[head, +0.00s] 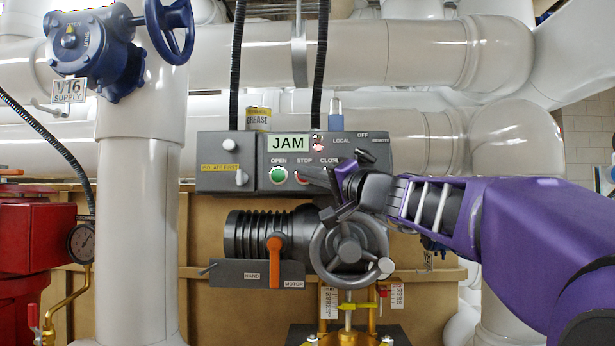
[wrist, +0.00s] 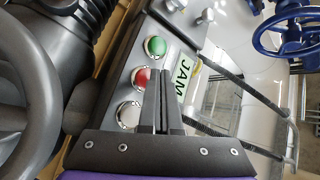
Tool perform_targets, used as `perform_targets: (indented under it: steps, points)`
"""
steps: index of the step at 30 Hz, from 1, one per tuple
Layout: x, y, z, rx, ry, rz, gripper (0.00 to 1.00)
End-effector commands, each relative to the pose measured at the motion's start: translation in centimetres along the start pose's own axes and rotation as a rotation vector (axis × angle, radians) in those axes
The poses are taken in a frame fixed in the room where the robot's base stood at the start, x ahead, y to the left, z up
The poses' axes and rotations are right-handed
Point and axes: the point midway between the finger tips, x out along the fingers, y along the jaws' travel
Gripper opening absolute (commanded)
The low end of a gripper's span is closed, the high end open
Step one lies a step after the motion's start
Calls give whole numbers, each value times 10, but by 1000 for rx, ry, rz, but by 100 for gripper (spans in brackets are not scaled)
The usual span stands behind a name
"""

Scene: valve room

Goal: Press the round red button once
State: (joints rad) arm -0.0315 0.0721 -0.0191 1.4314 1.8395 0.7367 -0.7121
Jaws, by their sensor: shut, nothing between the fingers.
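The round red button (head: 299,179) sits under the STOP label on the grey control panel, mostly covered by my fingers in the head view. The wrist view shows the red button (wrist: 141,78) in full, between the green and white buttons. My gripper (head: 305,174) is shut and empty, its fingers pointing at the panel from the right. In the wrist view the fingertips (wrist: 162,72) appear just beside the red button. I cannot tell whether they touch the panel.
The green OPEN button (head: 278,175) is left of the red one. The white CLOSE button (wrist: 129,115) is on its other side. A JAM display (head: 289,143) and a red lamp (head: 318,145) are above. A grey handwheel (head: 347,248) stands below my gripper.

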Motion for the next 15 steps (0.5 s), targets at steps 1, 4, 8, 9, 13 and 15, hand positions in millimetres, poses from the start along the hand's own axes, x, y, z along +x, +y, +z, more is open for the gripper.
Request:
perform_targets:
  steps: [1,4,8,9,13,15]
  points:
    - [1,2,-1,-1,0,0,0]
    - [4,4,-2,-1,0,1,0]
    - [4,4,-3,0,0,1,0]
    - [4,4,-3,0,0,1,0]
    - [4,4,-3,0,0,1,0]
    - [4,4,-3,0,0,1,0]
